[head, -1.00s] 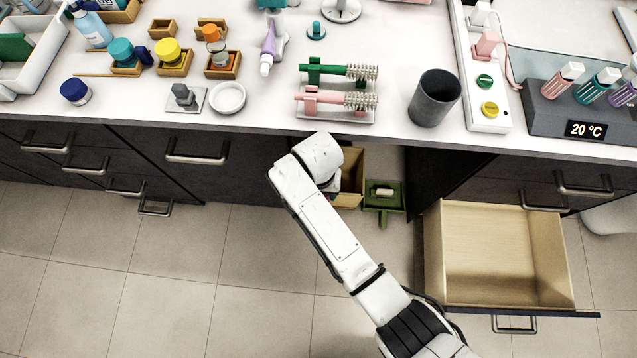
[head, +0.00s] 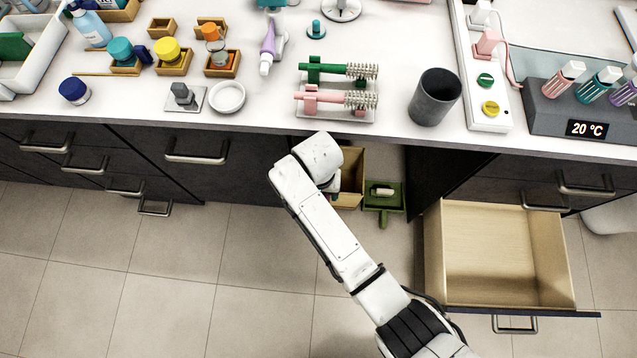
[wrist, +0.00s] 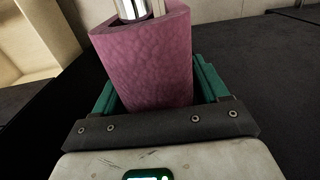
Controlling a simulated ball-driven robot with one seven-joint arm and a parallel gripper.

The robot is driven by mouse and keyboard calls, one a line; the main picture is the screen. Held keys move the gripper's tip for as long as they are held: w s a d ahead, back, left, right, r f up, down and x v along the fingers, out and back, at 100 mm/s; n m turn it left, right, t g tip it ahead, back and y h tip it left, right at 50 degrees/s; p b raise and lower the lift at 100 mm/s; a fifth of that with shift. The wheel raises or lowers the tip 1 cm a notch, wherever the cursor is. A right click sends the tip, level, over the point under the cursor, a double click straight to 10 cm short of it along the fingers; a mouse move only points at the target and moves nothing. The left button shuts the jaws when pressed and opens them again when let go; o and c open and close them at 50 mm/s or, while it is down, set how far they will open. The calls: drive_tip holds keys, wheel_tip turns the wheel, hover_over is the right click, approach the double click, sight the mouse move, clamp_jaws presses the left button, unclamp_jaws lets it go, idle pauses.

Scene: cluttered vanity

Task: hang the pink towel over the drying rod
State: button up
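The pink towel (wrist: 150,65) is a dusky pink, textured, thick folded piece in the wrist view. A shiny metal end (wrist: 132,9), seemingly of the drying rod, shows at its top, with towel on both sides of it. The two teal fingers of my gripper (wrist: 160,92) stand at the left and right of the towel's near part. The towel fills most of the space between them. Whether both fingers press on it cannot be told.
The countertop edge (head: 240,123) runs above my arm. An open, empty drawer (head: 505,250) juts out at the right. A wooden box (head: 351,165) and a green dustpan (head: 395,202) lie under the counter beside my arm. The floor (head: 170,280) at the left is clear.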

drive_tip(key=o, duration=0.3)
drive_tip(key=shift+o, duration=0.2)
wheel_tip(320, 180, up, 11)
drive_tip(key=shift+f+p, duration=0.1)
drive_tip(key=shift+p, duration=0.25)
idle(0.6)
drive_tip(key=s+d, duration=1)
drive_tip(key=d, duration=0.4)
drive_tip(key=s+d+t, duration=0.1)
drive_tip(key=s+d, duration=0.9)
drive_tip(key=d, duration=0.5)
drive_tip(key=shift+r, duration=0.25)
